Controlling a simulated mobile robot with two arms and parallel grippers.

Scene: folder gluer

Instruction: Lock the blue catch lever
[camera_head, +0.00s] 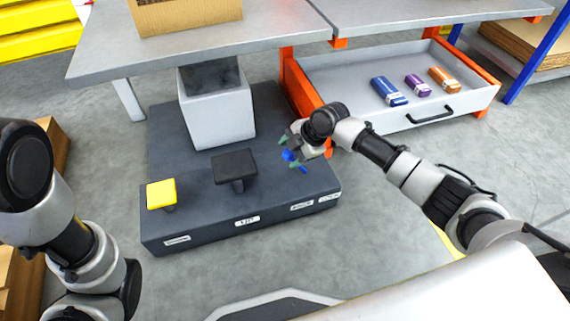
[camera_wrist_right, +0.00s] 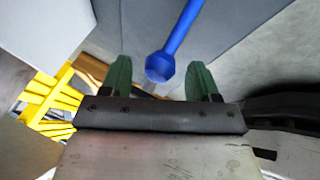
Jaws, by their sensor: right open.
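The blue catch lever (camera_head: 289,156) stands at the right part of the dark grey pedal base (camera_head: 205,228), close to my right gripper (camera_head: 289,149). In the right wrist view the lever (camera_wrist_right: 178,45) is a blue rod with a wider knob, and the knob shows between the green fingertips of my right gripper (camera_wrist_right: 160,77). The fingers are open, with a gap visible on both sides of the knob. Part of the lever is hidden behind the gripper in the head view. My left arm shows at the left edge, but its gripper is out of view.
A yellow pedal (camera_head: 161,193) and a black pedal (camera_head: 235,166) stand on the base, left of the lever. A white column (camera_head: 217,115) rises behind them. An open drawer (camera_head: 440,118) holds blue, purple and orange items; its orange frame is close to my right gripper.

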